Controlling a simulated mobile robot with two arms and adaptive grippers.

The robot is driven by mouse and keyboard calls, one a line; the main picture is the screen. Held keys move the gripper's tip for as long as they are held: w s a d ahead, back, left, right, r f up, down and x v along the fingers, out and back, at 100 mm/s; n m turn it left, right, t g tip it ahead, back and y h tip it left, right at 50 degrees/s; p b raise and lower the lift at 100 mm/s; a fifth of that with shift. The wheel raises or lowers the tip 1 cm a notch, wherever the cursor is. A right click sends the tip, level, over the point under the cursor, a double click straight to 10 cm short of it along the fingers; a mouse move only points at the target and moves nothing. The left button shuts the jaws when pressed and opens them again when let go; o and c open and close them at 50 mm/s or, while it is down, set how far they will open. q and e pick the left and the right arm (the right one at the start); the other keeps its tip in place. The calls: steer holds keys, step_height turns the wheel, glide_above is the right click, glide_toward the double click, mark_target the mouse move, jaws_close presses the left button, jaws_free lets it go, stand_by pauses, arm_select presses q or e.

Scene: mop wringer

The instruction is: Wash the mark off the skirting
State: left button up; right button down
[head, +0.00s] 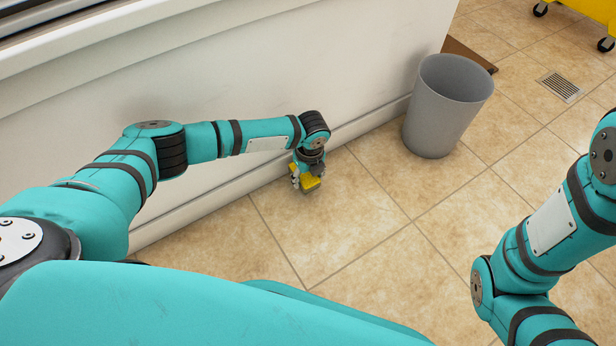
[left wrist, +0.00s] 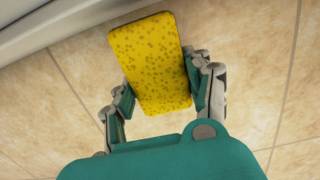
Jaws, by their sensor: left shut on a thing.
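A yellow sponge (left wrist: 150,55) with darker spots is held between the fingers of my left gripper (left wrist: 165,85) in the left wrist view. In the head view my left gripper (head: 307,178) is low, just above the floor and close to the skirting (head: 220,193), with the yellow sponge (head: 311,182) at its tip. I cannot tell whether the sponge touches the skirting. No mark on the skirting can be made out; the arm hides part of it. My right arm is at the right edge of the head view, and its gripper is out of the picture.
A grey bin (head: 445,105) stands on the tiles near the wall, right of my left gripper. A yellow wheeled thing (head: 585,8) and a floor drain (head: 559,87) are at the far right. The tiled floor (head: 400,230) between my arms is clear.

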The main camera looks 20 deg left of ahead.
arm_select(q)
steer(key=shift+w+a, duration=0.45)
steer(key=shift+a, duration=0.1)
stand_by(0.9)
steer(key=shift+d, duration=0.1)
